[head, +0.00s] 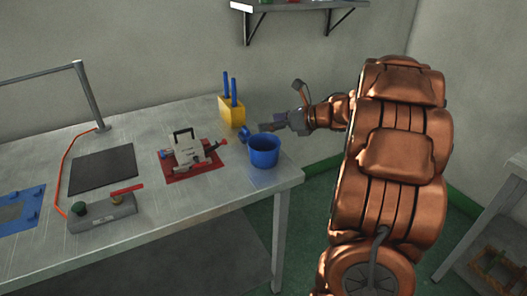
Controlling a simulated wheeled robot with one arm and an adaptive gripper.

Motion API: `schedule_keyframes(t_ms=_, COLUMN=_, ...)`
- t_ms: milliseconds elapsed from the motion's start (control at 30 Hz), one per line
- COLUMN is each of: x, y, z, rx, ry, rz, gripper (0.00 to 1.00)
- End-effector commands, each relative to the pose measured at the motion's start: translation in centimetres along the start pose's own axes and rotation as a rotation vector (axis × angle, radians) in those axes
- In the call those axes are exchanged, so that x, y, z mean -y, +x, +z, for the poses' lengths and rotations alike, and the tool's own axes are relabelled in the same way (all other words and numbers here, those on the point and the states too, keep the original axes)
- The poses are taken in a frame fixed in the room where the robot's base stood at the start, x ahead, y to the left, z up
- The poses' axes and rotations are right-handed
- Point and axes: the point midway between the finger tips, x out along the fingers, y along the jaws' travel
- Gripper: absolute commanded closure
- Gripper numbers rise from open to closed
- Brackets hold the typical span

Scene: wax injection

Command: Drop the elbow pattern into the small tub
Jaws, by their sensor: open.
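A blue tub (264,155) stands near the right end of the metal table, open side up. My gripper (266,127) is at its far rim, reaching in from the right, and is open. A small blue piece (244,134), which looks like the elbow pattern, shows just left of the gripper tips, behind the tub's left rim. I cannot tell whether it rests on the table or touches the gripper. The inside bottom of the tub is hidden.
A yellow block (232,111) with blue rods stands behind the tub. A clamp device on a red plate (190,177) is to the left. Farther left are a dark mat (102,170), a control box (102,213) and a blue tray (20,208). A wall shelf (290,5) is above.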

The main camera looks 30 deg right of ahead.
Motion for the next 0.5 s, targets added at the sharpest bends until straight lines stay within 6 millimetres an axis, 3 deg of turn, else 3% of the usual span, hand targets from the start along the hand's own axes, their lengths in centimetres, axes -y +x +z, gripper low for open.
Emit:
schedule_keyframes(t_ms=267, x=0.1, y=-1.2, z=0.0, rx=0.001, ry=-0.001, rz=-0.004, gripper=0.21)
schedule_keyframes(t_ms=500, x=0.2, y=-4.5, z=0.0, rx=0.000, ry=-0.002, rz=-0.006, gripper=0.21)
